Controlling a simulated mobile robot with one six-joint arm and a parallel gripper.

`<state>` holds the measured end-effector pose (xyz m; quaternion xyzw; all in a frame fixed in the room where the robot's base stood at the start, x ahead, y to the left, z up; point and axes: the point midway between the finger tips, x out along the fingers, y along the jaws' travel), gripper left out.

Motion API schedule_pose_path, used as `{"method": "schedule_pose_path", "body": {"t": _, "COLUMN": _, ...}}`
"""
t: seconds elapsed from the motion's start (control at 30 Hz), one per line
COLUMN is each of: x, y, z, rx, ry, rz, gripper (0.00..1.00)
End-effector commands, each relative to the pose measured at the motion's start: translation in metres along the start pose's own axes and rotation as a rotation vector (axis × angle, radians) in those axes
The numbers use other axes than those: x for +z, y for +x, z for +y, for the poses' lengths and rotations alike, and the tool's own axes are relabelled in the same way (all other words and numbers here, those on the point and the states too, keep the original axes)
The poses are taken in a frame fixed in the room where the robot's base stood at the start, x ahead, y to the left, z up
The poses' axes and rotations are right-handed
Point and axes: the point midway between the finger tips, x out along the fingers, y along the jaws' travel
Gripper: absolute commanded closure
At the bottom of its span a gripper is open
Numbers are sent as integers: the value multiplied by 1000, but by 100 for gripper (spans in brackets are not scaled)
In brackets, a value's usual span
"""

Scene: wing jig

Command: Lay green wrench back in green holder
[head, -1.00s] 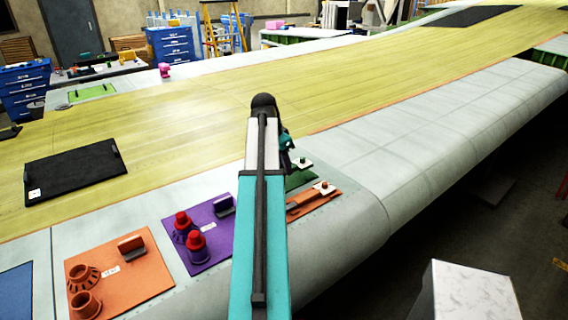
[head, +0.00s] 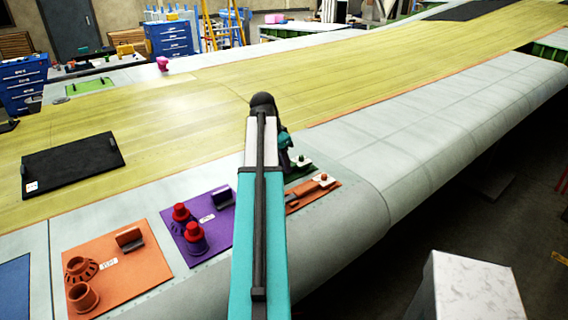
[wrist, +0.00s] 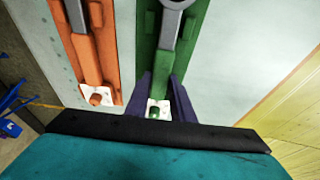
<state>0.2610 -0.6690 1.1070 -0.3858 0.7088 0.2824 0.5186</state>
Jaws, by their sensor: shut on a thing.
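The green holder (wrist: 176,55) runs up the middle of the wrist view, with a white plate and a green knob (wrist: 155,113) at its near end. The green wrench (wrist: 168,28) lies along it, its grey part at the top edge of the picture. My gripper (wrist: 160,88) has its two dark fingers on either side of the green strip, shut on the wrench. How firmly the wrench rests in the holder cannot be told. In the head view my arm covers most of the green holder (head: 298,178), and the fingers are hidden.
An orange holder (wrist: 100,50) with an orange tool lies close beside, left in the wrist view; it also shows in the head view (head: 322,190). A purple board (head: 215,225) with red-topped pieces and an orange board (head: 130,265) lie left of my arm. The wing's yellow surface (head: 200,110) is largely clear.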

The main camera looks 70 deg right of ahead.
Motion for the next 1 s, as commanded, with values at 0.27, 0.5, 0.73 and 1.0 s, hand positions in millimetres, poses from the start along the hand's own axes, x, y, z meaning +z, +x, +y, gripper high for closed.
{"method": "schedule_pose_path", "body": {"t": 0.27, "x": 0, "y": -1, "z": 0, "rx": -1, "ry": 0, "rz": 1, "gripper": 100}}
{"method": "schedule_pose_path", "body": {"t": 0.5, "x": 1, "y": 2, "z": -1, "rx": -1, "ry": -1, "rz": 1, "gripper": 100}}
{"method": "schedule_pose_path", "body": {"t": 0.73, "x": 3, "y": 8, "z": -1, "rx": -1, "ry": -1, "rz": 1, "gripper": 100}}
{"method": "schedule_pose_path", "body": {"t": 1.0, "x": 5, "y": 12, "z": -1, "rx": -1, "ry": -1, "rz": 1, "gripper": 100}}
